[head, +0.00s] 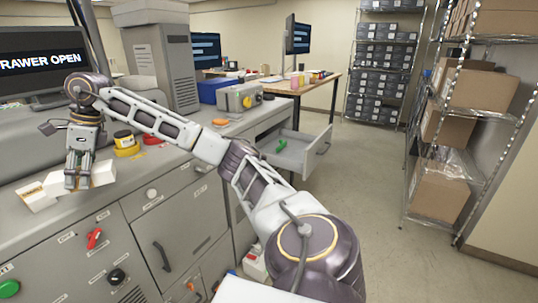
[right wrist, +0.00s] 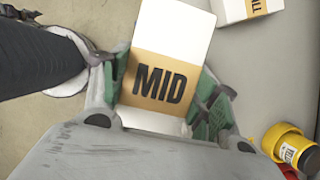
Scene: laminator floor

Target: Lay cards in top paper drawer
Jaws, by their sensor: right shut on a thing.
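My right gripper (head: 79,184) is at the far left of the head view, pointing down over the grey counter. It is shut on a white card pack with a tan band marked MID, which shows between the green finger pads in the right wrist view (right wrist: 165,70). Another white pack with a tan label (head: 36,197) lies beside it on the counter; a labelled pack also shows at the top of the wrist view (right wrist: 240,8). A grey drawer (head: 318,152) stands pulled out at the machine's right, with a small green part (head: 281,146) inside. My left gripper is not in view.
A monitor (head: 42,62) reads "RAWER OPEN", cut off at the left. A yellow jar (head: 124,140) and red pieces sit on the counter right of the gripper. A grey device (head: 238,98) and blue bin (head: 210,90) stand farther back. Shelves with cartons (head: 440,190) are at right.

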